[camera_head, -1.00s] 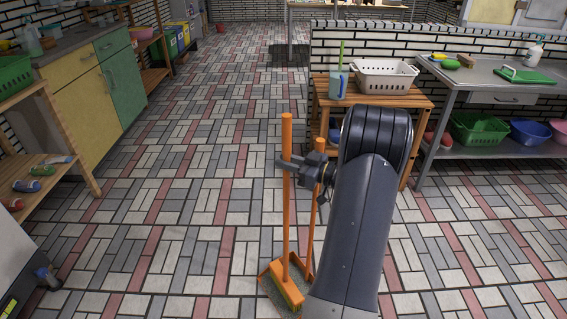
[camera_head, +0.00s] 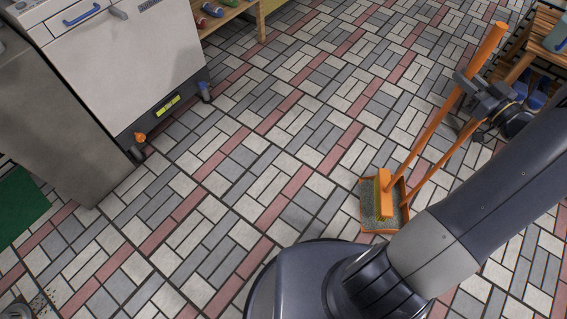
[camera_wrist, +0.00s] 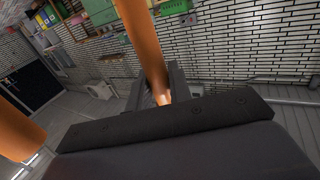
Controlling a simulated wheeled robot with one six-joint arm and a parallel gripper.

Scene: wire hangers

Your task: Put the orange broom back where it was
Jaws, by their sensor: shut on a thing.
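The orange broom (camera_head: 438,128) slants up to the right in the head view, its bristled head (camera_head: 383,195) low near the floor. My gripper (camera_head: 470,88) is shut on the upper part of its handle. In the wrist view the orange handle (camera_wrist: 143,45) runs between the two fingers (camera_wrist: 160,97). A dustpan with an orange rim (camera_head: 375,230) and a grey inside is at the broom head, with its own orange handle (camera_head: 440,162) beside the broom's. I cannot tell whether the two touch or whether they rest on the floor.
A white appliance (camera_head: 130,60) with blue handles stands at upper left, a grey cabinet side (camera_head: 50,130) beside it. A wooden shelf (camera_head: 232,12) is at the top and a wooden stand (camera_head: 530,40) at upper right. The tiled floor (camera_head: 270,150) between is clear. Dark specks (camera_head: 40,300) lie at lower left.

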